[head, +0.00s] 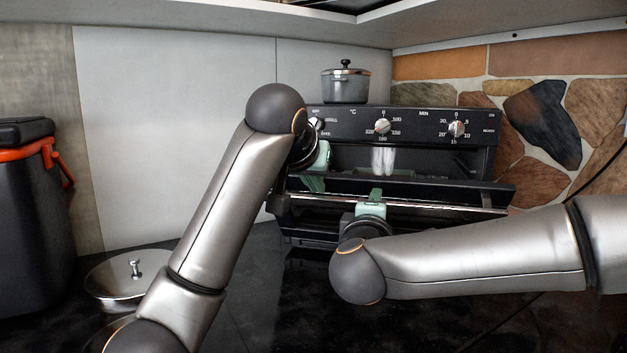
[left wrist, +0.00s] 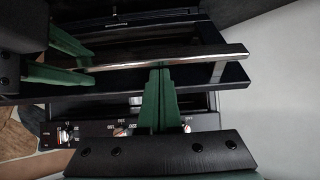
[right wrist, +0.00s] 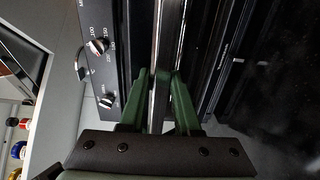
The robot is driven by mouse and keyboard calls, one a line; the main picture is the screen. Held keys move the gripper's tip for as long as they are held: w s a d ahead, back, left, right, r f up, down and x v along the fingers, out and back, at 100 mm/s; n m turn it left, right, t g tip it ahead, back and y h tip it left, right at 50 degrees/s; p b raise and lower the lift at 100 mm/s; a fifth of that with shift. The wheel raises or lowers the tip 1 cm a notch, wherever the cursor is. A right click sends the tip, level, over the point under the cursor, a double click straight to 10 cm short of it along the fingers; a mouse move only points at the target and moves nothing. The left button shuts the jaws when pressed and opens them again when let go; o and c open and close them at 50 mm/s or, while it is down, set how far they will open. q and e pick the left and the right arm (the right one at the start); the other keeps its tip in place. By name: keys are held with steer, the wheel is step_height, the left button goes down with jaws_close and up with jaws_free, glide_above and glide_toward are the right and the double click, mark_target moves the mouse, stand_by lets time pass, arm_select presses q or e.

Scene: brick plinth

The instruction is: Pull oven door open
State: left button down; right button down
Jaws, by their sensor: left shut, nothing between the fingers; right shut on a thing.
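The black oven (head: 400,125) stands against the back wall. Its door (head: 400,188) is partly open, its top edge tilted forward, with a dark gap below the control panel. The metal door handle (head: 450,207) runs along the door's front; it also shows in the left wrist view (left wrist: 200,56). My right gripper (head: 376,194) is shut on the handle near its middle, with a green finger on each side in the right wrist view (right wrist: 161,76). My left gripper (head: 314,184) is shut and empty at the door's upper left; its tips (left wrist: 160,70) overlap the door edge in the left wrist view, contact unclear.
A grey pot (head: 346,86) stands on the oven. A round metal lid (head: 130,278) lies on the dark counter at left, near a black container (head: 35,220) with an orange handle. A shelf overhangs above. A stone wall (head: 540,120) is at right.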

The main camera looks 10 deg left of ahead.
steer(key=shift+d+f, duration=0.1)
steer(key=shift+f, duration=0.1)
arm_select(q)
steer(key=shift+s+f+t, duration=0.3)
steer(key=shift+s+f, duration=0.3)
arm_select(e)
steer(key=shift+d+r, duration=0.1)
